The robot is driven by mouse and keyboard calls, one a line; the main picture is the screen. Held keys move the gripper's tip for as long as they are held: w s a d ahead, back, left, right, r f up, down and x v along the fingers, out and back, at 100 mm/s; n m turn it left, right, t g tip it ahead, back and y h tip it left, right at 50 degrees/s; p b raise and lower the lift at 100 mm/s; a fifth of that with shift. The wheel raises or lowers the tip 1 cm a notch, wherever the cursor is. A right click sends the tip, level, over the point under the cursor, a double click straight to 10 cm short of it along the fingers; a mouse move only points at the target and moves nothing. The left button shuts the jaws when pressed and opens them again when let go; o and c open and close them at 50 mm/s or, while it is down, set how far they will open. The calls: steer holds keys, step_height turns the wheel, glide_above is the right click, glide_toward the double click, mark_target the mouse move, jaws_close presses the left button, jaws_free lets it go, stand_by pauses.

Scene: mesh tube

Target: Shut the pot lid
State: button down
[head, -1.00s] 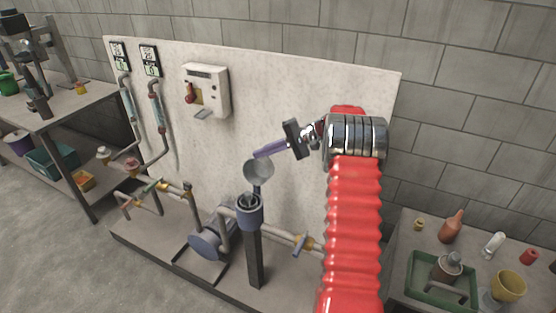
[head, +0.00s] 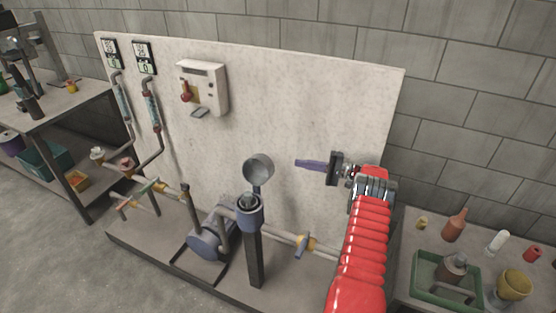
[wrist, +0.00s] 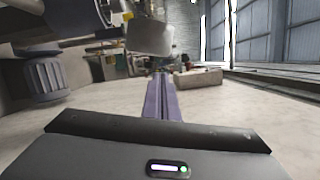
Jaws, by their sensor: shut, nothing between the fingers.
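The pot (head: 250,214) is a small blue-grey cup on top of a dark post, open at the top. Its round grey lid (head: 258,169) stands raised at the back of the rim, hollow side facing the head camera. My gripper (head: 297,163) is shut and empty, with thin purple fingers pointing left. In the head view its tips are right of the lid, with a visible gap. In the wrist view the shut fingers (wrist: 163,98) point ahead.
A pale upright panel (head: 320,110) stands behind the pot. A wall box (head: 203,88) is at upper left. A side table with a green tray (head: 447,278) is at right.

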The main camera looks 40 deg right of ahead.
mark_target(264, 164)
stand_by(0.4)
steer(key=x, duration=0.9)
steer(key=shift+w+a, duration=0.2)
steer(key=shift+w, duration=0.1)
steer(key=shift+r, duration=0.1)
steer(key=shift+s+d, duration=0.1)
steer(key=shift+s, duration=0.05)
